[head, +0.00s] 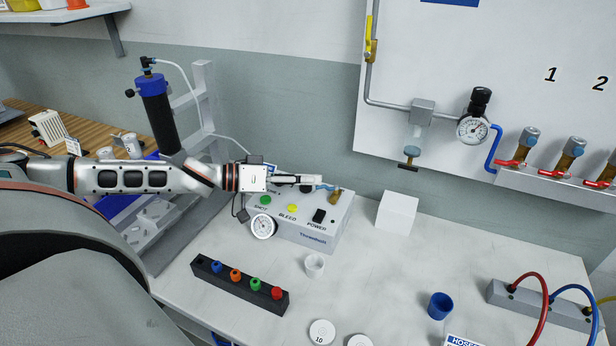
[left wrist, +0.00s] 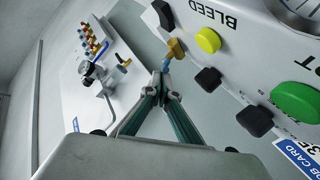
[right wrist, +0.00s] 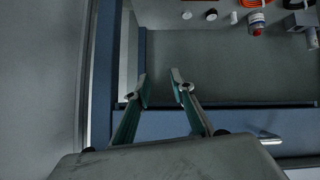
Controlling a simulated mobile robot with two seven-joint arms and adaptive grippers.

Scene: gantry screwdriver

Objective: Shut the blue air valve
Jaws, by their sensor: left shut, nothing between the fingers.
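The air valve has a brass body (head: 335,197) and a small blue lever (head: 326,187), on the back right corner of the grey control box (head: 298,239). In the left wrist view the brass body (left wrist: 175,48) and the blue lever (left wrist: 167,66) lie just beyond my fingertips. My left gripper (head: 319,180) is shut and empty right beside the blue lever, above the box top. I cannot tell whether the fingertips touch the lever. My right gripper (right wrist: 159,88) is open and empty, and shows only in the right wrist view.
The box top carries a green button (head: 266,200), a yellow button (head: 292,208) and a black power switch (head: 319,215). A gauge (head: 263,226) sits on its front. A black rack (head: 240,284) with coloured pieces lies in front.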

